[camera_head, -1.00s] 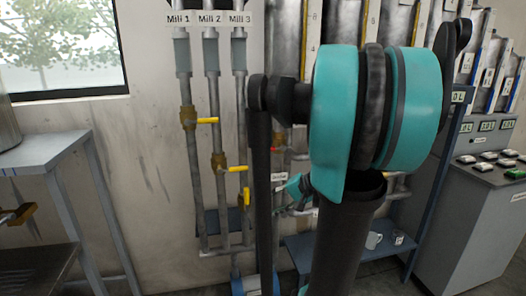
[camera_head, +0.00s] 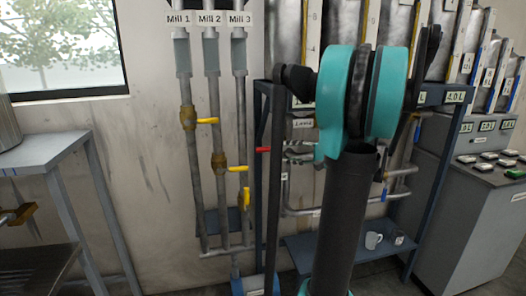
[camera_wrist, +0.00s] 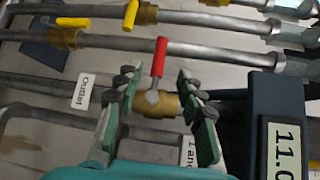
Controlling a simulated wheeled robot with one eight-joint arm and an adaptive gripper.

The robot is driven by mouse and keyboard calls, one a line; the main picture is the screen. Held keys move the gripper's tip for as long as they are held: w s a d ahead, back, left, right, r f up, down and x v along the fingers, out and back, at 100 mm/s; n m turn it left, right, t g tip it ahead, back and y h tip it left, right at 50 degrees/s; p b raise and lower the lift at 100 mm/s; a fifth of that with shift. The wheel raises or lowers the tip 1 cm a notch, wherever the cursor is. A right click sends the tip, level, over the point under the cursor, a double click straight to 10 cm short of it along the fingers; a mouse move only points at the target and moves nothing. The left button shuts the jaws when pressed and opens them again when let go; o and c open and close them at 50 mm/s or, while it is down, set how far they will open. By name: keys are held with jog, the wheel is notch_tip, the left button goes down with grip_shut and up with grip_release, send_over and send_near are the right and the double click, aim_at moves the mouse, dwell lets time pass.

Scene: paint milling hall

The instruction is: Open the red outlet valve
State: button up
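The red valve lever (camera_wrist: 160,60) stands up in the wrist view, crosswise to the pipes, from a brass valve body (camera_wrist: 168,104). A white "Outlet" label (camera_wrist: 83,90) is on the pipe to its left. My gripper (camera_wrist: 156,78) is open, one finger on each side of the valve and the lower lever. A gap shows between each finger and the lever; contact with the brass body is unclear.
Yellow-handled valves (camera_head: 208,121) sit on the vertical Mill pipes (camera_head: 212,100) to the left. A dark block (camera_wrist: 275,100) with a number display is close right of my fingers. A mug (camera_head: 373,240) stands on the low shelf. A grey control cabinet (camera_head: 465,220) is at the right.

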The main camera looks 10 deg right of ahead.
aim_at(266, 150)
jog(key=x, duration=1.1)
jog(key=shift+w+a, duration=0.1)
jog(key=shift+c, duration=0.6)
grip_shut()
